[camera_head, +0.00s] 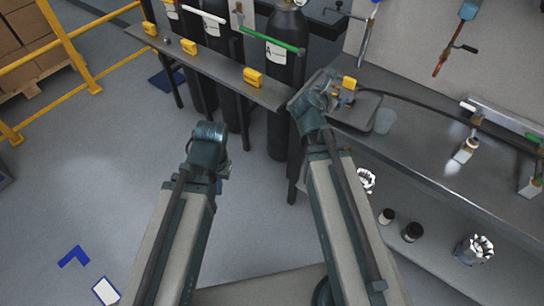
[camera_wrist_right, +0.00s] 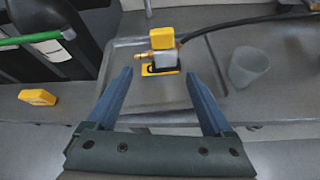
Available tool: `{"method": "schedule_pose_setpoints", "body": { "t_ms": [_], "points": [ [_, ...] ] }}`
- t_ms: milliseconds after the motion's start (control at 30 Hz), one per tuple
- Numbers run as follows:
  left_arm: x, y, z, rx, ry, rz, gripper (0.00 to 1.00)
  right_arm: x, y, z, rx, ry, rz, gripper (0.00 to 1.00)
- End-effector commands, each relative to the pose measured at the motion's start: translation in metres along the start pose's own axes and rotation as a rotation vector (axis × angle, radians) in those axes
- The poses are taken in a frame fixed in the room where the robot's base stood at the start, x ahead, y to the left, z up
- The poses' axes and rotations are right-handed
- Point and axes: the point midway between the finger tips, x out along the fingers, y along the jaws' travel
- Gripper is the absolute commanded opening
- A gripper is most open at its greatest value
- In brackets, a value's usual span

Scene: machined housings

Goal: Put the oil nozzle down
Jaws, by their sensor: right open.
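The oil nozzle (camera_wrist_right: 161,48) has a yellow top, a metal body and a small brass tip, with a black hose running off to the right. It seems to rest on a grey tray (camera_wrist_right: 121,60) on the bench; in the head view the oil nozzle (camera_head: 348,86) is partly hidden by my right arm. My right gripper (camera_wrist_right: 158,76) is open and empty, its two blue-grey fingers pointing toward the nozzle, one either side, apart from it. My left gripper (camera_head: 205,160) hangs over the floor, away from the bench; its fingers are hidden.
A translucent cup (camera_wrist_right: 248,66) stands right of the tray. A yellow block (camera_wrist_right: 38,97) lies on the rail at left. Dark gas cylinders (camera_head: 285,70) stand behind the rail. The bench (camera_head: 430,150) is mostly bare, with metal fittings (camera_head: 465,150) further right.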

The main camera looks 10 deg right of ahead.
Motion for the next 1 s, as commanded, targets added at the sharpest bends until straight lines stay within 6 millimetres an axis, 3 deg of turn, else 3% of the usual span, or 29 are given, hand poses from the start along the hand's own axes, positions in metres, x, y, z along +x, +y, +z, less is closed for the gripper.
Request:
{"method": "schedule_pose_setpoints", "body": {
  "t_ms": [267,500,600,733,1000],
  "points": [
    [0.000,0.000,0.000,0.000,0.000,0.000,0.00,-0.069,0.017,-0.117,0.795,0.335,-0.236,0.86],
    [0.000,0.000,0.000,0.000,0.000,0.000,0.00,-0.159,0.020,-0.210,1.322,0.491,-0.675,0.86],
    [0.000,0.000,0.000,0.000,0.000,0.000,0.00,-0.192,0.017,-0.235,1.447,0.491,-0.849,0.86],
    [0.000,0.000,0.000,0.000,0.000,0.000,0.00,-0.222,0.013,-0.253,1.539,0.466,-1.008,0.86],
    [0.000,0.000,0.000,0.000,0.000,0.000,0.00,-0.238,0.010,-0.262,1.586,0.438,-1.097,0.86]
  ]
}}
